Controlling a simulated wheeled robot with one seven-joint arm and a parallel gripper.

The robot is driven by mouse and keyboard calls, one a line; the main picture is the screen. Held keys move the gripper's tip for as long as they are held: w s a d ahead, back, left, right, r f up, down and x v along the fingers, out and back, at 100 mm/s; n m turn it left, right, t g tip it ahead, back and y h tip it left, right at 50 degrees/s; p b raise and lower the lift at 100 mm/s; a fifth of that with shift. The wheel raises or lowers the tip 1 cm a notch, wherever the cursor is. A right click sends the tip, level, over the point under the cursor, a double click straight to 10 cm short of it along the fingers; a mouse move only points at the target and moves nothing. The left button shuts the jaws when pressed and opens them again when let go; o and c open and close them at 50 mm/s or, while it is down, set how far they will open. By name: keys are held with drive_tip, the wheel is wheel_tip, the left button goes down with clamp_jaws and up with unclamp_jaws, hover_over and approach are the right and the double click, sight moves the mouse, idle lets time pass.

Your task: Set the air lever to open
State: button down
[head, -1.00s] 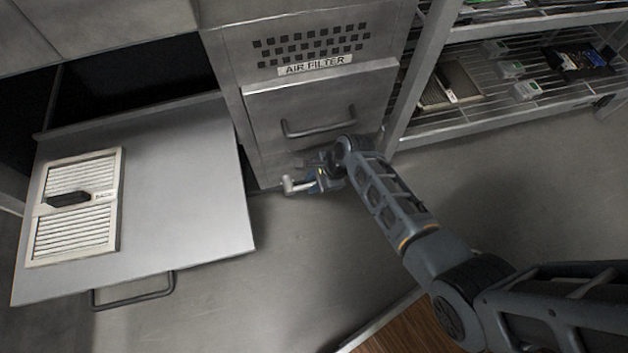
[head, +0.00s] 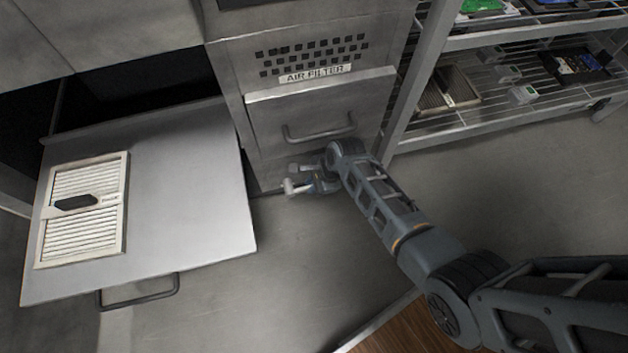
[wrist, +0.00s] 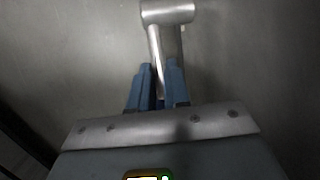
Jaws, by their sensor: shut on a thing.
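The air lever (head: 291,187) is a pale metal handle low on the front of the air filter cabinet, below its drawer handle. In the wrist view the lever (wrist: 168,13) shows as a rounded crossbar on a narrow shaft. My gripper (head: 312,182) is at the lever, at the cabinet's lower front. In the wrist view the blue fingers of my gripper (wrist: 159,70) are shut on the lever's shaft, with the crossbar beyond the fingertips. The fingers hide the lower part of the shaft. I see no open or closed marking by the lever.
The air filter cabinet (head: 275,115) has a closed front with a bar handle (head: 320,130). At left, an open drawer (head: 190,200) carries a white slatted filter (head: 85,235). A wire shelf (head: 465,112) with small items stands at right. Floor in front is clear.

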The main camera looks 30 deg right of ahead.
drive_tip(key=shift+r+h, duration=0.15)
drive_tip(key=shift+h, duration=0.15)
drive_tip(key=shift+a, duration=0.1)
drive_tip(key=c, duration=1.1)
unclamp_jaws()
drive_tip(key=shift+r+p, duration=0.1)
drive_tip(key=shift+p, duration=0.2)
drive_tip(key=shift+s+r+p, duration=0.1)
drive_tip(key=shift+r+p, duration=0.45)
drive_tip(key=s+d+p, duration=0.3)
drive_tip(key=s+d, duration=0.4)
drive_tip(key=s, duration=0.2)
drive_tip(key=shift+s+d, duration=0.25)
drive_tip(key=shift+d, duration=0.1)
drive_tip(key=shift+f, duration=0.1)
